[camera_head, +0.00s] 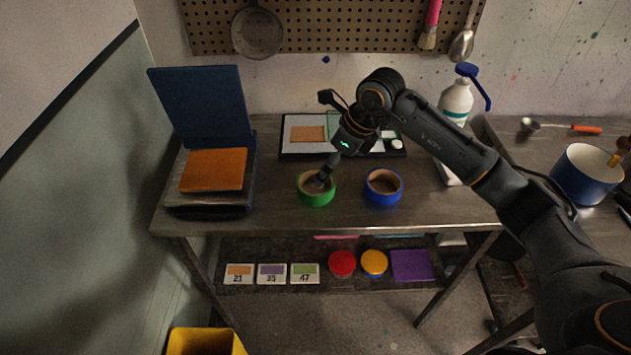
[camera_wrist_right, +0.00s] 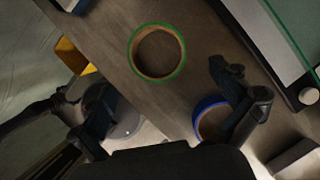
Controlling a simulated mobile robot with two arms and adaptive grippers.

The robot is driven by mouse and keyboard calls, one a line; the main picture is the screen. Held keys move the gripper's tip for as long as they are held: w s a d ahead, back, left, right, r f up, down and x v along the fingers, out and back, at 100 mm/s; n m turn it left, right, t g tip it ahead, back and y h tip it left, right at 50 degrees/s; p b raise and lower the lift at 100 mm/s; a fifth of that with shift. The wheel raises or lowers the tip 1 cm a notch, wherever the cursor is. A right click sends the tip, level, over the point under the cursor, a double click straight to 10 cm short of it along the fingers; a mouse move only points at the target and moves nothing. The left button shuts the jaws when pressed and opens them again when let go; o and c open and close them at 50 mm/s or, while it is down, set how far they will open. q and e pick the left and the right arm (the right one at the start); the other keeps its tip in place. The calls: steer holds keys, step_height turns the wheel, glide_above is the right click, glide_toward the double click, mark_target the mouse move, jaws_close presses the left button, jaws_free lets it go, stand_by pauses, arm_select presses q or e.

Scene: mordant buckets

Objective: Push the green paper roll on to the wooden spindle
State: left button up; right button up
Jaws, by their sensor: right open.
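The green paper roll (camera_head: 317,200) lies flat on the dark metal table, a ring with a brown inner core. It also shows in the right wrist view (camera_wrist_right: 183,62). My right gripper (camera_head: 330,138) is above the table behind the roll, its jaws spread and empty. In the head view one finger overlaps the roll's opening; the wrist view (camera_wrist_right: 168,100) shows the roll beyond the two fingers, not held. Contact cannot be told. I cannot make out a wooden spindle in either view. My left gripper is not in view.
A blue roll (camera_head: 383,187) lies right of the green one. A blue-lidded press with an orange pad (camera_head: 213,170) stands left. A framed board (camera_head: 290,149) lies behind, and a white spray bottle (camera_head: 455,100) stands back right. The front table strip is clear.

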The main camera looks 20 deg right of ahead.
mark_target(310, 189)
steer(key=x, duration=0.3)
steer(key=shift+a+f+p, duration=0.2)
steer(key=shift+p, duration=0.25)
steer(key=x, duration=0.1)
steer(key=p+x, duration=0.1)
steer(key=x, duration=0.1)
steer(key=shift+a+f+p, duration=0.2)
steer(key=shift+a+p, duration=0.1)
steer(key=shift+a, duration=0.05)
steer(key=shift+w+f, duration=0.25)
steer(key=shift+f, duration=0.3)
steer(key=c, duration=1.1)
steer(key=shift+r, duration=0.1)
steer(key=shift+c, duration=0.2)
